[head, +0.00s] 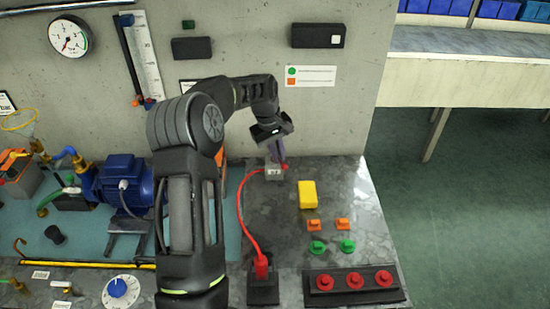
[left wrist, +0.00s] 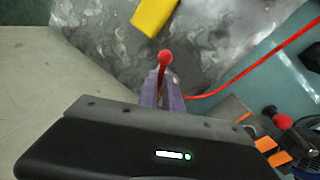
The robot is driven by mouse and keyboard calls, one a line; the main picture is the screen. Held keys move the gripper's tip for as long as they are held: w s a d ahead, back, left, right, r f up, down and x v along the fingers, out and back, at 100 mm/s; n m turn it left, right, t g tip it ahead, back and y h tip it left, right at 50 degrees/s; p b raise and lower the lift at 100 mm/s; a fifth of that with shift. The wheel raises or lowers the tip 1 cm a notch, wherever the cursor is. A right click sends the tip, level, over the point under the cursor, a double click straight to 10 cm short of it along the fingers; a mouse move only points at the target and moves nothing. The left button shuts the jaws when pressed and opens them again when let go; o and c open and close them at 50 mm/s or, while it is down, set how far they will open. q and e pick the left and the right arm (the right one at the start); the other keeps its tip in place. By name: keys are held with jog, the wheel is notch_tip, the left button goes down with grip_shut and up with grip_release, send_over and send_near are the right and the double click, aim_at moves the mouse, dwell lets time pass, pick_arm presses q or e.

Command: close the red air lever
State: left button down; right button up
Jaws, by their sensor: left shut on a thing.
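The red air lever (head: 284,166) is at a small grey block (head: 268,174) near the back wall, and only a little red shows beside my fingers in the head view. In the left wrist view its round red knob (left wrist: 165,57) sticks out just past my fingertips. My left gripper (head: 277,160) reaches down over the block from behind. Its purple fingers, also in the left wrist view (left wrist: 162,88), are shut on the lever just below the knob. The lever's shaft and pivot are mostly hidden by the fingers. My right gripper is not in view.
A red hose (head: 240,208) curves from the block to a red plug (head: 261,266) at the front. A yellow block (head: 307,194), orange and green pieces and a panel of red knobs (head: 355,281) stand to the right. A blue pump motor (head: 125,183) is left of my arm.

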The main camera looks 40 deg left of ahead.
pick_arm(q)
jog(key=shift+w+d+n+y, duration=0.1)
jog(key=shift+w+n+y, duration=0.45)
jog(key=shift+n, duration=1.6)
jog(key=shift+w+a+n+y, duration=0.2)
jog(key=shift+w+n, duration=0.65)
jog(key=shift+n, duration=1.35)
jog(key=shift+w+d+n+y, duration=0.2)
jog(key=shift+w+n+y, duration=0.4)
jog(key=shift+n, duration=1.55)
jog(key=shift+w, duration=0.15)
jog(key=c, duration=1.5)
grip_release()
jog(key=shift+b+v, duration=0.75)
jog(key=shift+v, duration=3.15)
